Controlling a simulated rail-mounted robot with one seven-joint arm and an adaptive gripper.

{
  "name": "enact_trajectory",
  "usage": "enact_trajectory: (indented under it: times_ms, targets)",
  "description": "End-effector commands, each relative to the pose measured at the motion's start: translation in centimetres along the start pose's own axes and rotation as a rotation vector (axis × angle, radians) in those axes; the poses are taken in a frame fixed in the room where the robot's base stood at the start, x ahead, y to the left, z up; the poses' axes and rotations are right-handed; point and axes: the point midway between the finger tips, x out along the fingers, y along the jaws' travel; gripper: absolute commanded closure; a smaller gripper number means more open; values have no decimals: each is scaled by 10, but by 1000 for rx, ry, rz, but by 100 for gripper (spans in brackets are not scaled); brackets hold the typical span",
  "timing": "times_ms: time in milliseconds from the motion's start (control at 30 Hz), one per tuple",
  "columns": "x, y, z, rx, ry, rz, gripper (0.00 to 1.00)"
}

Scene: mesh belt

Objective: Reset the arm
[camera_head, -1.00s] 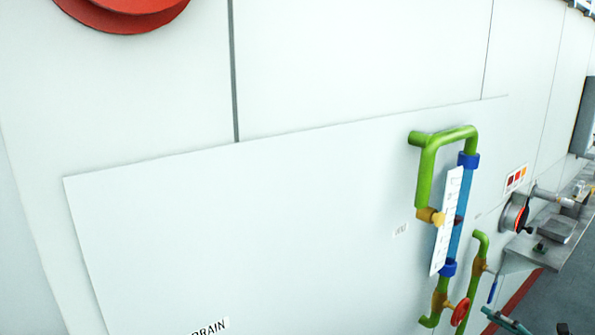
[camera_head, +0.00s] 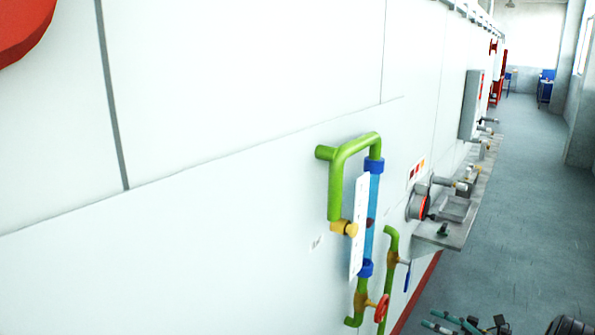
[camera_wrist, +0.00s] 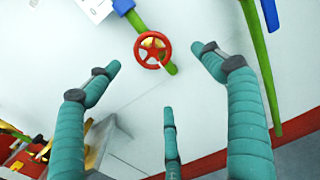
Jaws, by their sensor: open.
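My gripper (camera_wrist: 159,75) has three teal fingers, spread open with nothing between them in the wrist view. Its fingertips point toward a red handwheel (camera_wrist: 152,48) on a green pipe, with a visible gap. In the head view, part of my gripper (camera_head: 455,322) shows at the bottom edge, right of the same red handwheel (camera_head: 382,307). The rest of my arm is mostly out of frame.
A green pipe loop (camera_head: 357,140) with a blue tube (camera_head: 371,215) and yellow fittings stands out from the white wall panel (camera_head: 200,240). A grey shelf (camera_head: 462,232) with fixtures juts out further right. Open grey floor (camera_head: 535,180) lies to the right.

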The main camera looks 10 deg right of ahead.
Motion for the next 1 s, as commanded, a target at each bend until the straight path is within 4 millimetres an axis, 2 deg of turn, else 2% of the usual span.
enact_trajectory:
  times_ms: [67,300,533,733,1000]
  targets:
    - [17,6,11,2,-4,34,18]
    - [69,7,7,3,-5,33,18]
    - [110,8,7,2,-4,30,18]
    - [129,8,7,2,-5,28,18]
    - [134,8,7,5,-4,27,18]
